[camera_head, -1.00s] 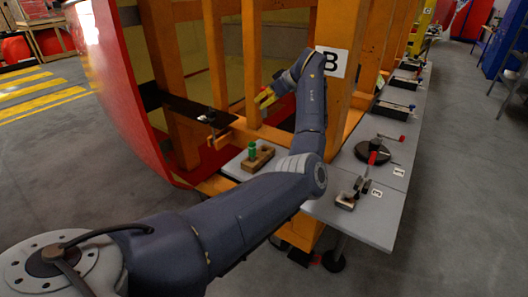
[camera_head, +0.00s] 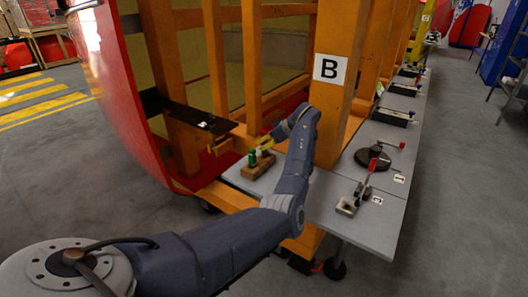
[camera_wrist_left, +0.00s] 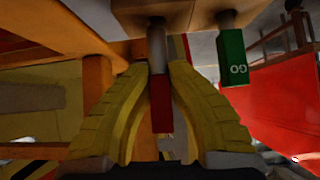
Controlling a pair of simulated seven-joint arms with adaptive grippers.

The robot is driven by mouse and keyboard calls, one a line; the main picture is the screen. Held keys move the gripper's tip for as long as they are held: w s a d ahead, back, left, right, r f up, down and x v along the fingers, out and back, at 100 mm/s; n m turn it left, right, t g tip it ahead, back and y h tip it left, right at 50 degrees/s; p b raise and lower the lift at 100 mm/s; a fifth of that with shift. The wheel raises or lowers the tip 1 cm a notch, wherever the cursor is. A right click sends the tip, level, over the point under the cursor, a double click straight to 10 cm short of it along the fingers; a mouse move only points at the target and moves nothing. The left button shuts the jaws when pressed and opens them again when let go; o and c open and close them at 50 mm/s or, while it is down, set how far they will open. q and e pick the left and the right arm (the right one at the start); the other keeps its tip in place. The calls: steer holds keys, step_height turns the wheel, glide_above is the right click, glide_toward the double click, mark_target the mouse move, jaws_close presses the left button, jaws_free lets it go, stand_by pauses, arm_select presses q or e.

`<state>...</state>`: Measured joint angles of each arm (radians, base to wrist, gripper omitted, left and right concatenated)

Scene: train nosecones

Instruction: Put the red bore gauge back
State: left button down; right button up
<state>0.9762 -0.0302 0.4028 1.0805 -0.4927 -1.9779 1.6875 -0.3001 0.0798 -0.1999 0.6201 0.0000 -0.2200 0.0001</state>
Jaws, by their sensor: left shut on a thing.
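The red bore gauge (camera_wrist_left: 161,105) is between the yellow fingers of my left gripper (camera_wrist_left: 160,70) in the left wrist view. The gripper is shut on it. Its metal shank (camera_wrist_left: 157,45) meets the wooden block (camera_wrist_left: 185,17); I cannot tell how deep it sits. The green gauge (camera_wrist_left: 231,57), marked GO, stands in the same block beside it. In the head view, the left gripper (camera_head: 266,144) is just above the wooden block (camera_head: 257,170), next to the green gauge (camera_head: 251,157). The red handle is not clear there. My right gripper is not in view.
The block sits on a grey bench (camera_head: 345,219) near an orange post (camera_head: 332,110) marked B. A clamp-like tool (camera_head: 354,197) and a round dark fixture (camera_head: 372,159) stand to the right. A dark shelf plate (camera_head: 195,116) juts out at left.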

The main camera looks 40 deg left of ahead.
mark_target(264, 155)
arm_select(q)
steer(key=shift+f, duration=2.05)
steer(key=c, duration=1.4)
jaws_free()
steer(key=v, duration=1.2)
